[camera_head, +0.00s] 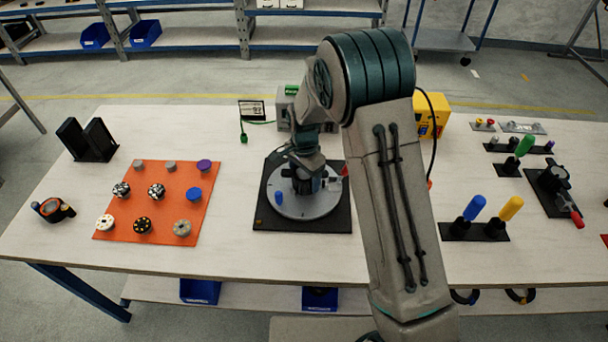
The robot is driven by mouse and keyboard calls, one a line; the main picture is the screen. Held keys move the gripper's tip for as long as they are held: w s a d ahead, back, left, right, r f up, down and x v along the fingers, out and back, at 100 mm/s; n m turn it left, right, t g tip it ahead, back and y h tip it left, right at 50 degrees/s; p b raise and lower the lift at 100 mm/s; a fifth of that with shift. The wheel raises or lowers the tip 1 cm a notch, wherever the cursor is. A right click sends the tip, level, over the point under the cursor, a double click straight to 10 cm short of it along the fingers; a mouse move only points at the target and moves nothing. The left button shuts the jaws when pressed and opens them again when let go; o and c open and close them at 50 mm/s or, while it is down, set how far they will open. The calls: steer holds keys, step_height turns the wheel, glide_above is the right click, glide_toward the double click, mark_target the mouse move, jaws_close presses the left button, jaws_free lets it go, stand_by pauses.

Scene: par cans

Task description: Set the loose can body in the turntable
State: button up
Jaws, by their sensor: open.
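The turntable (309,209) is a round grey disc on a black square base (265,215) in the middle of the table. My gripper (307,183) points down over the disc, and its jaws are open. A dark, roughly round shape shows at and between the fingertips, low over the disc. It may be the can body, but my gripper and wrist cover most of it, so I cannot tell whether it is seated. A small blue knob (279,197) stands on the disc's left side. A red part (345,171) shows at the right.
An orange mat (127,211) with several round parts lies to the left. A yellow box (437,115) stands behind my arm. Blue and yellow-handled tools (475,207) stand to the right.

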steer(key=shift+o, duration=0.9)
steer(key=shift+s+a+f, duration=0.1)
steer(key=shift+w+a+f, duration=0.1)
steer(key=shift+w+a, duration=0.05)
steer(key=shift+w, duration=0.05)
steer(key=shift+r, duration=0.25)
step_height(320, 180, up, 13)
steer(key=b, duration=0.1)
steer(key=shift+r, duration=0.15)
